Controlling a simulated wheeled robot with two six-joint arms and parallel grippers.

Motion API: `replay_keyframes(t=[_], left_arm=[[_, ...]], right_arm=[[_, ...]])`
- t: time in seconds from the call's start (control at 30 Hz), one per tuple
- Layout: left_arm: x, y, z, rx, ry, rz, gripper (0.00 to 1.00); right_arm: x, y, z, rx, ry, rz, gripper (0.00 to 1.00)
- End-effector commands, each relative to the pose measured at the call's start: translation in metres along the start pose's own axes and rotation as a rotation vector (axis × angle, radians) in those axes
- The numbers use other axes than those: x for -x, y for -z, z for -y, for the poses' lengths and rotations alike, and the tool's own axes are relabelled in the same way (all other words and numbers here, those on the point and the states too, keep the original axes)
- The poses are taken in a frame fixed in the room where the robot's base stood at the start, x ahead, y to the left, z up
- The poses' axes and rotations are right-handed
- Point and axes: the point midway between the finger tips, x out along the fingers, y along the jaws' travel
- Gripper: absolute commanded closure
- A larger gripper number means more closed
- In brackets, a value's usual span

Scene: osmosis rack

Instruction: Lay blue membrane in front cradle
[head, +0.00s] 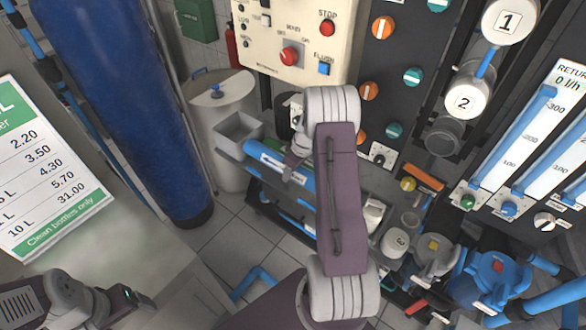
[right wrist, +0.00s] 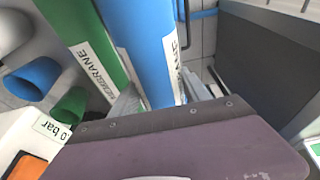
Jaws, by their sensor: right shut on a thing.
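The blue membrane (head: 270,160) is a long blue tube with a white label, partly hidden behind my right arm in the head view. It also shows in the right wrist view (right wrist: 148,45), passing between the fingers. My right gripper (head: 297,162) is shut on it; its fingers show in the right wrist view (right wrist: 160,98). A green membrane (right wrist: 88,38) lies alongside on the left there. I cannot clearly make out the front cradle or whether the blue membrane touches it. My left gripper (head: 130,303) is at the lower left, away from the membranes; its jaws are unclear.
A grey open bin (head: 238,130) stands by the membrane's far end, before a white lidded drum (head: 222,95). A tall blue cylinder (head: 120,90) stands left. The control panel (head: 290,35) is behind. Blue fittings (head: 498,280) crowd the right. A price sign (head: 45,170) stands left.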

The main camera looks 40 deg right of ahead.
Motion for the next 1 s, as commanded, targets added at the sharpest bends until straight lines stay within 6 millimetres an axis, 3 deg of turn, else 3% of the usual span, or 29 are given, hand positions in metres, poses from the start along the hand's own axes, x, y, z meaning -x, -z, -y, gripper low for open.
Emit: replay_keyframes(t=[0.6,0.97,1.0], left_arm=[[-0.046,-0.005,0.001,0.0,0.0,0.0,0.2],[-0.048,-0.005,0.001,0.0,0.0,0.0,0.2],[-0.048,-0.005,0.001,0.0,0.0,0.0,0.2]], right_arm=[[-0.052,-0.013,0.0,-0.001,-0.001,-0.002,0.97],[-0.053,-0.014,0.0,-0.001,-0.002,-0.001,0.97],[-0.053,-0.014,0.0,-0.001,-0.002,-0.001,0.37]])
